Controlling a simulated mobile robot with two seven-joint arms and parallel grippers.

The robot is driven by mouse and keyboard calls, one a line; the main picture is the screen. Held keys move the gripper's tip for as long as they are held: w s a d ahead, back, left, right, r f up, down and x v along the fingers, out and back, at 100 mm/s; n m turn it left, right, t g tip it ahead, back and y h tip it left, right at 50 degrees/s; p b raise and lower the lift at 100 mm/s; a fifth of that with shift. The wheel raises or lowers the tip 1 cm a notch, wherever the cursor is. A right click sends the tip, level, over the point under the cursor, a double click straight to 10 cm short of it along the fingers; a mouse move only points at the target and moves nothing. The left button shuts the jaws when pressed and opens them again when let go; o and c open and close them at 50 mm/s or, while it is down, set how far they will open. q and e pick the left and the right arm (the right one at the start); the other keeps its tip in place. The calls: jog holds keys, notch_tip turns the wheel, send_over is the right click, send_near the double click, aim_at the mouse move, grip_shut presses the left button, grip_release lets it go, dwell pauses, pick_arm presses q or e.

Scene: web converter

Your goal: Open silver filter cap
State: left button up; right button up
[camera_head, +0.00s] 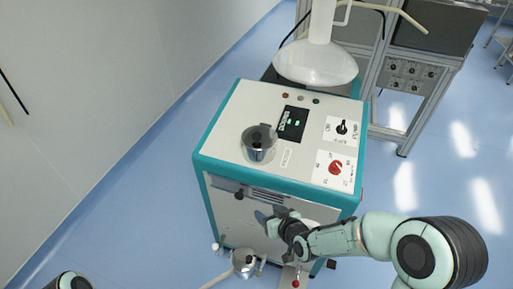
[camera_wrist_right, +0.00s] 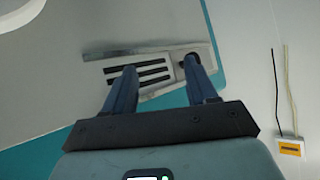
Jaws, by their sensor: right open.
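I cannot tell for sure which is the filter cap. My right gripper (camera_head: 266,219) is in front of the machine's front face, below the top cylinder and above the low fitting. In the right wrist view its two fingers (camera_wrist_right: 160,68) are apart with nothing between them. Only a bit of my left arm shows at the bottom left; its gripper is out of view.
A slotted vent (camera_wrist_right: 138,72) and a dark round knob (camera_wrist_right: 192,60) are on the front face by the fingers. A red knob (camera_head: 335,167) is on the top panel. The floor at left is clear.

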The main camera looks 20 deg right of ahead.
aim_at(257, 134)
jog(key=w+d+r+t+b, duration=0.1)
jog(key=w+r+t+b, duration=0.15)
jog(key=r, duration=0.65)
jog(key=w+d+r+t+b, duration=0.15)
jog(key=r+t, duration=0.25)
jog(key=r, duration=0.5)
pick_arm(q)
jog(key=f, duration=0.2)
jog(key=w+f, duration=0.1)
jog(key=a+f, duration=0.1)
jog(key=f, duration=0.1)
jog(key=shift+w+f+b, duration=0.25)
jog(key=shift+f+b, duration=0.05)
pick_arm(e)
jog(key=shift+n, duration=0.4)
jog(key=w, duration=0.4)
jog(key=w+a, duration=0.1)
jog(key=w, duration=0.3)
jog(key=w+a, duration=0.1)
jog(key=w, duration=0.2)
jog(key=shift+w+a+r, duration=0.15)
jog(key=shift+w+r, duration=0.05)
jog(key=shift+w, duration=0.2)
jog(key=shift+c, duration=0.3)
grip_shut()
